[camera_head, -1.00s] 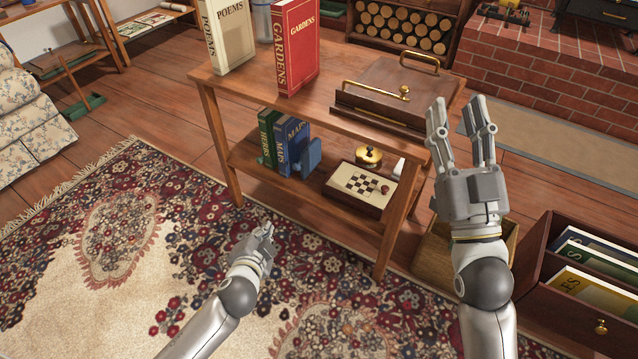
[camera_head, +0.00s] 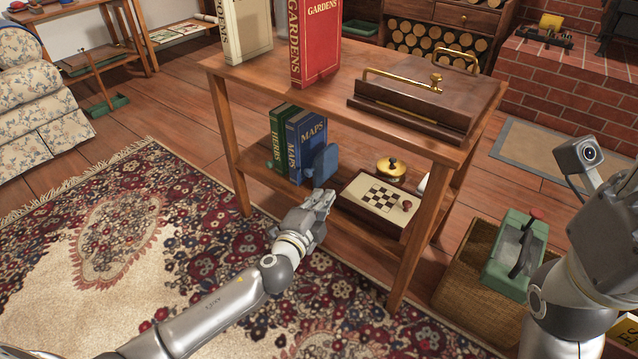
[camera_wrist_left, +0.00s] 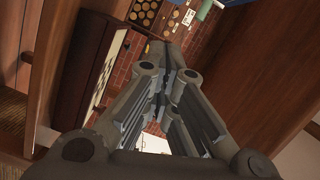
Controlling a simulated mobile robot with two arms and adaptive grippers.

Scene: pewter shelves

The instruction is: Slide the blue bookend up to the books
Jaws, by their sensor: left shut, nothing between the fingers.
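The blue bookend (camera_head: 324,163) stands upright on the lower shelf, just right of the blue Maps book (camera_head: 306,145). I cannot tell whether they touch. The green Herbs book (camera_head: 279,140) stands left of Maps. My left gripper (camera_head: 322,198) is shut and empty at the front edge of the lower shelf, just below and in front of the bookend. Its closed fingers also show in the left wrist view (camera_wrist_left: 167,75). My right gripper (camera_head: 612,235) is only partly in view at the right edge; its fingers do not show.
A chessboard box (camera_head: 375,205) and a brass-lidded pot (camera_head: 391,170) sit right of the bookend. The table top (camera_head: 340,105) overhangs the shelf; its front leg (camera_head: 412,262) stands right of my left gripper. A wicker basket (camera_head: 462,290) is at right.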

